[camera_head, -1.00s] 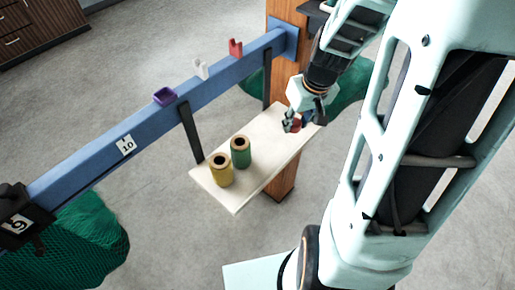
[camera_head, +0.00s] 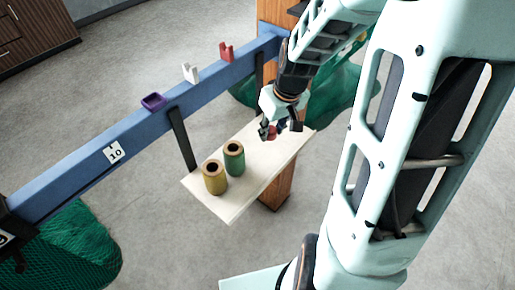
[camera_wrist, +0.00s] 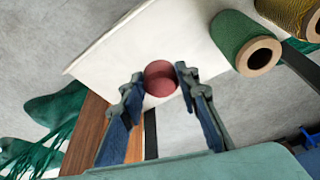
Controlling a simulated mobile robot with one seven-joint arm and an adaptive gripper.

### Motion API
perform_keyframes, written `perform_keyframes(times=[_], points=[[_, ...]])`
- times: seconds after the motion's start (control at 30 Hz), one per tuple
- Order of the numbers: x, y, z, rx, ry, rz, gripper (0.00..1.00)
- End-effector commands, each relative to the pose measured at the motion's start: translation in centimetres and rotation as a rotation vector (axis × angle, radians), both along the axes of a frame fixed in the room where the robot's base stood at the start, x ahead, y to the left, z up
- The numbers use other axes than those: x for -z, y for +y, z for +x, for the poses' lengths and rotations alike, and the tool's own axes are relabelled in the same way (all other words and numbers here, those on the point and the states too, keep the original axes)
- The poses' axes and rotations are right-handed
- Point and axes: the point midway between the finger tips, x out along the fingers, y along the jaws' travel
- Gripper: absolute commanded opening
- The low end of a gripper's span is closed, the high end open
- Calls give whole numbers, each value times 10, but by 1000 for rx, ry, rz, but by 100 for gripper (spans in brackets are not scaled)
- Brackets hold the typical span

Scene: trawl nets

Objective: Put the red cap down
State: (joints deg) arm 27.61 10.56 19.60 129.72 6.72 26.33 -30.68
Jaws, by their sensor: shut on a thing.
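The red cap (camera_wrist: 160,78) is a round dull-red piece between the two fingers of my gripper (camera_wrist: 155,84) in the wrist view. In the head view the red cap (camera_head: 271,132) shows small at the fingertips of my gripper (camera_head: 274,131). The gripper is shut on it. It is over the pale board (camera_head: 228,205), toward the board's far right part. I cannot tell whether the cap touches the board.
A green spool (camera_head: 234,160) and a yellow spool (camera_head: 215,178) stand on the board's near left part. A blue rail (camera_head: 135,125) runs behind, bearing a purple holder (camera_head: 153,101), a white clip (camera_head: 190,73) and a red clip (camera_head: 226,52). The board between gripper and spools is clear.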

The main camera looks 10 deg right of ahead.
Motion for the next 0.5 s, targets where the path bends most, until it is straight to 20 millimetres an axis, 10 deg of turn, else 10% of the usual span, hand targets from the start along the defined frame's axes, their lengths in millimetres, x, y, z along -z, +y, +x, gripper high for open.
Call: perform_keyframes(times=[0.5], points=[[43, 29, 17, 2, 0, 1, 11]])
